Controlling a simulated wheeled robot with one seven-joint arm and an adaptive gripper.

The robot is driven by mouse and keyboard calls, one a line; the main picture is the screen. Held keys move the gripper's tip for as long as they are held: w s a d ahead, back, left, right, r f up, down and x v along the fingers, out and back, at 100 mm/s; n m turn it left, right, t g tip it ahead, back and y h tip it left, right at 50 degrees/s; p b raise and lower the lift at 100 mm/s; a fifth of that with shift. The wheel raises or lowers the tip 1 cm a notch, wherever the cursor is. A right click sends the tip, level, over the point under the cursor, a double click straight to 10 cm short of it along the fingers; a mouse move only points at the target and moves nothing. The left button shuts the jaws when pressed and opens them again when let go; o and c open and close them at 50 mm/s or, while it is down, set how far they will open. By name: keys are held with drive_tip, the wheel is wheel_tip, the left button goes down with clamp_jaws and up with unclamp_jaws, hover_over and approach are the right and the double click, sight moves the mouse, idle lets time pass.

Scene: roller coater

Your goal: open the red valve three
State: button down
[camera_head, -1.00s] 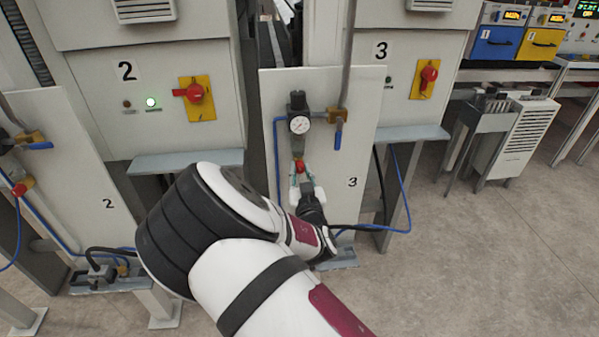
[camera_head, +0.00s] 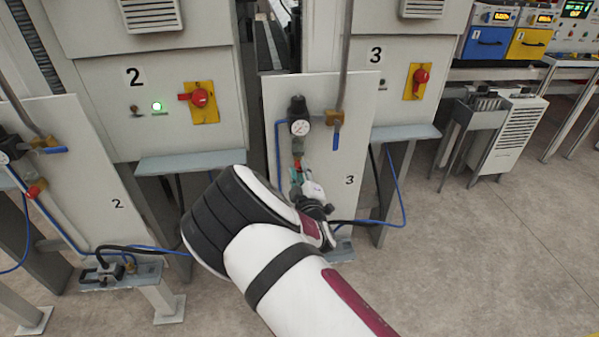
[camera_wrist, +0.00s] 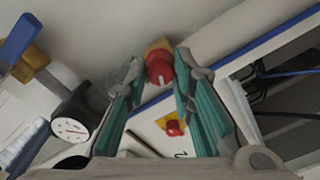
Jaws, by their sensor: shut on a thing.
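The red valve three (camera_head: 297,164) is a small red knob on the panel marked 3 (camera_head: 350,110), below a round gauge (camera_head: 299,127). In the wrist view the red knob (camera_wrist: 160,70) has a pale mark on its face and a brass-coloured body behind it. My gripper (camera_head: 297,174) is at the knob, just below the gauge. In the wrist view its teal-lined fingers (camera_wrist: 158,76) are shut on the knob, one on each side. In the head view my gripper partly hides the knob.
A brass valve with a blue lever (camera_head: 336,138) is right of the gauge. A blue hose (camera_head: 279,160) runs down the panel's left side. Cabinet 3 behind carries a red switch on a yellow plate (camera_head: 413,92). Panel 2 (camera_head: 75,140) stands at left.

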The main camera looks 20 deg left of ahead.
drive_tip(key=shift+n+p, duration=0.5)
drive_tip(key=shift+n, duration=1.7)
drive_tip(key=c, duration=1.4)
unclamp_jaws()
drive_tip(key=shift+o, duration=0.2)
drive_tip(key=shift+s, duration=0.1)
drive_tip(key=v, duration=1.2)
drive_tip(key=shift+f, duration=0.1)
